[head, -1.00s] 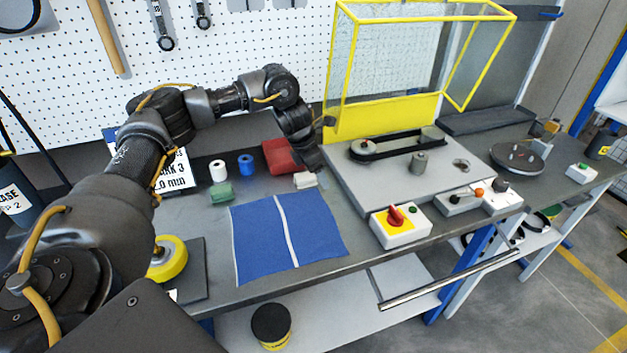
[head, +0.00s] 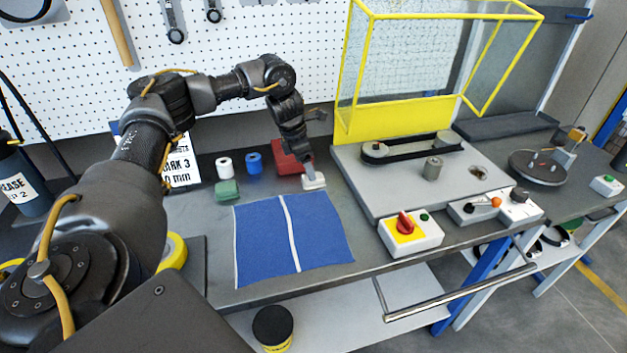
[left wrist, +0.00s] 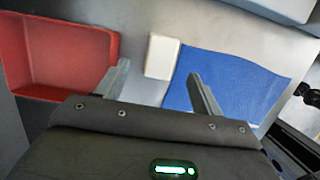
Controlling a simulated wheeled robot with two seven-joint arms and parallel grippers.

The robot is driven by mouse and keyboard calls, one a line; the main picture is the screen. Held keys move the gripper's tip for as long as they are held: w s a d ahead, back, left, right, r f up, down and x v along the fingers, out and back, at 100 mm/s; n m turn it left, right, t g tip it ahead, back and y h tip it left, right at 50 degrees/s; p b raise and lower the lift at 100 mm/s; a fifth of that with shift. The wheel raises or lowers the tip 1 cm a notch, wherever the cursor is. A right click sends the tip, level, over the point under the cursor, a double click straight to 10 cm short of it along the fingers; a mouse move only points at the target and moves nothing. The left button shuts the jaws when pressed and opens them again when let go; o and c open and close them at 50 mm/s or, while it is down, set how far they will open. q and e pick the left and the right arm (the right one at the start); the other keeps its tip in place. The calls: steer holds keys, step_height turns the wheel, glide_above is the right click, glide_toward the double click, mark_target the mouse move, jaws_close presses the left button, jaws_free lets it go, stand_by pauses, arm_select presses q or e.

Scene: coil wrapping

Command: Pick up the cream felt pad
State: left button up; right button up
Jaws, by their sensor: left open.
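The cream felt pad (head: 314,181) is a small pale block lying on the dark bench, just behind the blue cloth (head: 265,240). In the left wrist view the cream pad (left wrist: 162,56) lies ahead of and between my two fingers, close to the blue cloth (left wrist: 236,84). My left gripper (head: 309,168) is open, pointing down just above the pad in the head view. Its open fingers (left wrist: 160,85) also show in the left wrist view with nothing between them. The gripper partly covers the pad's far side in the head view. My right gripper is not in view.
A red tray (head: 285,158) stands directly beside the pad. A green block (head: 227,190), a white roll (head: 224,168) and a blue roll (head: 254,163) are to the left. A grey machine plate (head: 370,185) with a red-knobbed switch box (head: 410,232) stands to the right.

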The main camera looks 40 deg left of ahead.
mark_target(320, 182)
arm_select(q)
steer(key=shift+d+f+p, duration=0.15)
steer(key=shift+f+p, duration=0.2)
steer(key=p+x, duration=0.1)
steer(key=x, duration=0.3)
steer(key=shift+w+f, duration=0.15)
steer(key=shift+w, duration=0.05)
steer(key=shift+c, duration=0.2)
steer(key=c, duration=1)
